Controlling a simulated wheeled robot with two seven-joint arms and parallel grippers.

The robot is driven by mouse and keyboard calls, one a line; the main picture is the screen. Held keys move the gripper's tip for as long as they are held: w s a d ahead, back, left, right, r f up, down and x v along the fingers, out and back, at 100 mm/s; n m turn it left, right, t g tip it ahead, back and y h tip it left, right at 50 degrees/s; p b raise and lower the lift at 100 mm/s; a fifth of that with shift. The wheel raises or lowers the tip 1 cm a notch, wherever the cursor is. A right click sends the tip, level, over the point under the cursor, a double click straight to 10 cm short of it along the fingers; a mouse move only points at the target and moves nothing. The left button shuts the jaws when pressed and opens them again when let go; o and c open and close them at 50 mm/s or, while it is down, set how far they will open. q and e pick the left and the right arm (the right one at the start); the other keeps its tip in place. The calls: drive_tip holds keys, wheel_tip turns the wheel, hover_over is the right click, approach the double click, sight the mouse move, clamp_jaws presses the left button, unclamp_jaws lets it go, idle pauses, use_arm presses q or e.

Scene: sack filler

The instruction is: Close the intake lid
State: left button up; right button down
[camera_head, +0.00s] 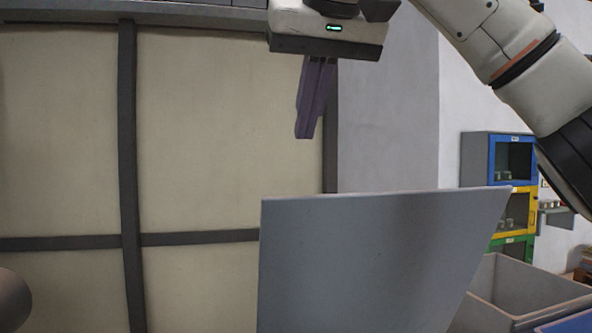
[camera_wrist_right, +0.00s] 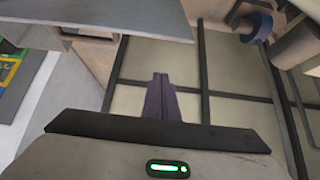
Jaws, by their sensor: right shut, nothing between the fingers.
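A flat grey panel that looks like the intake lid (camera_head: 375,265) stands raised at the lower middle of the head view, tilted up with its top edge free. A grey panel, likely the same lid (camera_wrist_right: 140,15), shows at the top left of the right wrist view. My right gripper (camera_head: 306,136) is above the lid's top edge, a little left of its middle, apart from it. Its purple fingers are together and empty, and they also show in the right wrist view (camera_wrist_right: 160,78). The lid's hinge and the intake opening are not visible. My left gripper is out of view.
A cream panelled wall (camera_head: 225,130) with dark bars fills the left and middle background. Blue, yellow and green shelf boxes (camera_head: 510,190) stand at the right. A grey open bin (camera_head: 520,290) sits at the lower right, beside the lid.

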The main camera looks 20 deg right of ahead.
drive_tip(key=f, duration=0.2)
drive_tip(key=w+f, duration=0.1)
drive_tip(key=f, duration=0.2)
drive_tip(key=w+f, duration=0.1)
drive_tip(key=f, duration=0.2)
drive_tip(key=shift+w+d, duration=0.1)
drive_tip(key=shift+s+f, duration=0.2)
drive_tip(key=shift+f, duration=0.1)
